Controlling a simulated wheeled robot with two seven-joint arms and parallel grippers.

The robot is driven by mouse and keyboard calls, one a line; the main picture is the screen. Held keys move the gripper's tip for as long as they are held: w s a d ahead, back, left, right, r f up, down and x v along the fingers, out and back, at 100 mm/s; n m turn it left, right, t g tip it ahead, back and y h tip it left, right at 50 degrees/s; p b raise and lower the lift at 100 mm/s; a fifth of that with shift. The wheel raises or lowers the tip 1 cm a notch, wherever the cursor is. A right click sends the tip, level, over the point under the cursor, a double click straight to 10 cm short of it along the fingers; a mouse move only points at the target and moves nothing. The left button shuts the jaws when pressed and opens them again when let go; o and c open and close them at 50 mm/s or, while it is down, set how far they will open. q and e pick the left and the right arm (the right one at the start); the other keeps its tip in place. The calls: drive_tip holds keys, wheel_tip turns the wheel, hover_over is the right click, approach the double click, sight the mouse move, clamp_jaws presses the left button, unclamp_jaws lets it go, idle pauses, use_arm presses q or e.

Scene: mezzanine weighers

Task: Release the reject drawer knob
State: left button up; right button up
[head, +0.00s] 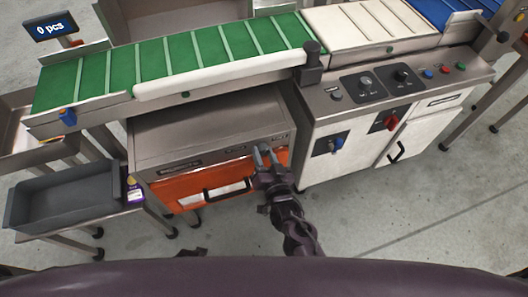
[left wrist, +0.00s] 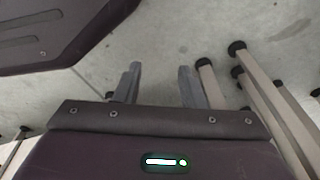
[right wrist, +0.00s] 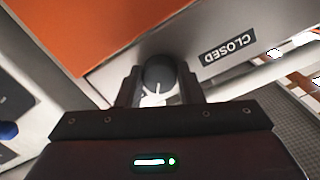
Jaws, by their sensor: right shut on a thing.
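The reject drawer (head: 180,187) has an orange front with a black bar handle, set in a grey metal cabinet under the green conveyor. The dark round knob (right wrist: 157,74) with a white pointer line shows in the right wrist view, on the grey frame beside the orange front and near a "CLOSED" label (right wrist: 229,47). My right gripper (head: 264,156) is at the cabinet's upper right corner and shut on the knob, one finger on each side. It also shows in the right wrist view (right wrist: 160,90). My left gripper (left wrist: 159,82) is open and empty above the floor.
A dark grey tray (head: 65,197) stands on a low stand at the left. A control cabinet (head: 340,145) with dials and a red switch stands just right of the drawer. Metal legs (left wrist: 255,105) are right of my left gripper. Grey floor lies in front.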

use_arm(q)
drive_tip(key=shift+s+a+f, duration=0.1)
drive_tip(key=shift+s+f, duration=0.05)
drive_tip(key=shift+s, duration=0.25)
use_arm(e)
drive_tip(key=shift+m, duration=0.5)
use_arm(q)
drive_tip(key=shift+s+f, duration=0.1)
drive_tip(key=shift+s, duration=0.05)
use_arm(e)
drive_tip(key=o, duration=1)
drive_tip(key=shift+c, duration=0.2)
drive_tip(key=shift+s+d+p, duration=0.2)
drive_tip(key=shift+s+p, duration=0.1)
drive_tip(key=shift+s, duration=0.2)
use_arm(q)
drive_tip(key=shift+s+a+f, duration=0.15)
drive_tip(key=shift+s+f, duration=0.15)
drive_tip(key=shift+s, duration=0.45)
use_arm(e)
drive_tip(key=v, duration=0.6)
drive_tip(key=shift+s, duration=0.35)
